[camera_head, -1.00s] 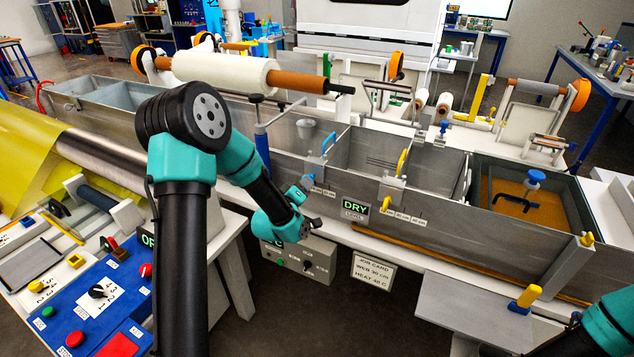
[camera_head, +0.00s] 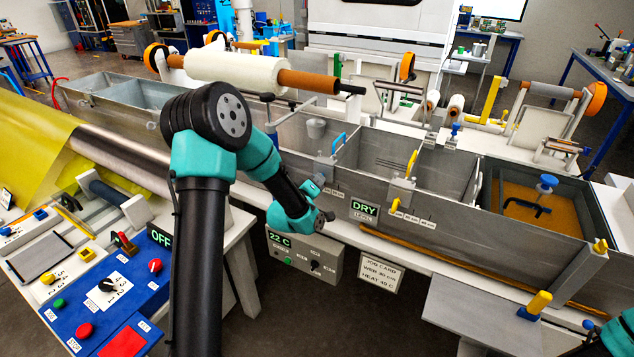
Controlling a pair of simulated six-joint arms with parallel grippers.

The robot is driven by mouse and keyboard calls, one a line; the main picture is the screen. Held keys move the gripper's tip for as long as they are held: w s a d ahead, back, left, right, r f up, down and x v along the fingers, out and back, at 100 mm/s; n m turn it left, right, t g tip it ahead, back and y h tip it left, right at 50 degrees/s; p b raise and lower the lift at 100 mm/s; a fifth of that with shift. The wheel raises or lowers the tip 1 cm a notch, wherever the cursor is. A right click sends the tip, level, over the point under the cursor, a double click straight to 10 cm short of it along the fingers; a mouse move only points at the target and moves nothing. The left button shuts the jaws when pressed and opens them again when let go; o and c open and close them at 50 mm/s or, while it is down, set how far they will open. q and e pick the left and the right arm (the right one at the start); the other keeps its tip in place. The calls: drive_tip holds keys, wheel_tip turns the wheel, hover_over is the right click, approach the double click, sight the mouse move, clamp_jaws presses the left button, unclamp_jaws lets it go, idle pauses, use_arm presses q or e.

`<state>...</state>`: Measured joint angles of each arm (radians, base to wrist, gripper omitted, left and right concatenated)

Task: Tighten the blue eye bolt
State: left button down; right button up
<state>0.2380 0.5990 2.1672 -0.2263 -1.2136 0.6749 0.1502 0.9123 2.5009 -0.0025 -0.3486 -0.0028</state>
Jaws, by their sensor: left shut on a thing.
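The blue eye bolt (camera_head: 319,178) is a small light-blue piece on the front of the grey tank wall, below the tall blue handle (camera_head: 338,142) of a divider plate. My left gripper (camera_head: 317,187) reaches it from the front and is shut on it. The jaws and wrist hide much of the bolt, so its turn angle cannot be told. A matching yellow eye bolt (camera_head: 395,205) sits to the right, under a yellow handle (camera_head: 411,163). Only a teal piece of my right arm shows at the lower right corner; its gripper is out of view.
Below my left wrist hang a control box (camera_head: 305,257) reading 22 C and a job card (camera_head: 380,274). A DRY sign (camera_head: 364,208) is right of the gripper. A white roller (camera_head: 238,68) lies across the tank behind. A blue control panel (camera_head: 110,290) stands lower left.

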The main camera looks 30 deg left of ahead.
use_arm(q)
drive_tip(key=shift+m, duration=0.4)
drive_tip(key=m, duration=0.9)
drive_tip(key=shift+m, duration=0.3)
idle(0.4)
drive_tip(key=c, duration=1.2)
unclamp_jaws()
